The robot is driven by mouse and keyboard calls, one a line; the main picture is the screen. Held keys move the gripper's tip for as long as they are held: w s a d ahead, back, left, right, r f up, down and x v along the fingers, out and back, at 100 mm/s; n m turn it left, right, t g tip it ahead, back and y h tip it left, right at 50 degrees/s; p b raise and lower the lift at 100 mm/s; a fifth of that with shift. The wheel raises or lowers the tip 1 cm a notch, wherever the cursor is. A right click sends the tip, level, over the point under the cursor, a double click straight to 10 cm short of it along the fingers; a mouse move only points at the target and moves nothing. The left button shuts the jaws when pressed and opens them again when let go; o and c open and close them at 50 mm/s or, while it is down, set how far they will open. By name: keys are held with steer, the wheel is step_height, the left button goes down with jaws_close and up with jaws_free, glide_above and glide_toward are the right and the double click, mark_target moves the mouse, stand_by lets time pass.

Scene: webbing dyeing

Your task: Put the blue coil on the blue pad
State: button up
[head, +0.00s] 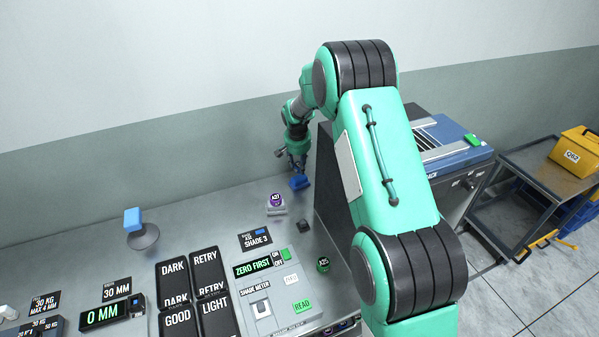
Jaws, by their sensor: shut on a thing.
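My gripper (297,165) points down near the back wall, beside the dark side of the machine. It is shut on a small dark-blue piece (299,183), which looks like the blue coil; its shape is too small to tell. I cannot tell whether the piece touches the counter. A brighter blue block (132,218) stands upright at a round dark-grey base (144,237) at the left back of the counter. I cannot tell whether it is the blue pad; no flat blue pad shows clearly.
A white holder with a purple A27 tag (276,203) and a small black block (304,226) stand in front of my gripper. The shade meter (270,290) and dark labelled panels (173,276) fill the front. The machine (420,150) stands right; the counter's left back is mostly clear.

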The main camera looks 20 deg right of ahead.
mark_target(299, 167)
steer(key=shift+f, duration=0.1)
steer(key=shift+f, duration=1.75)
steer(key=shift+f+b, duration=0.15)
steer(key=shift+b, duration=0.2)
steer(key=o, duration=1.1)
steer(key=p+v, duration=0.1)
steer(key=v, duration=1.1)
steer(key=shift+r, duration=0.2)
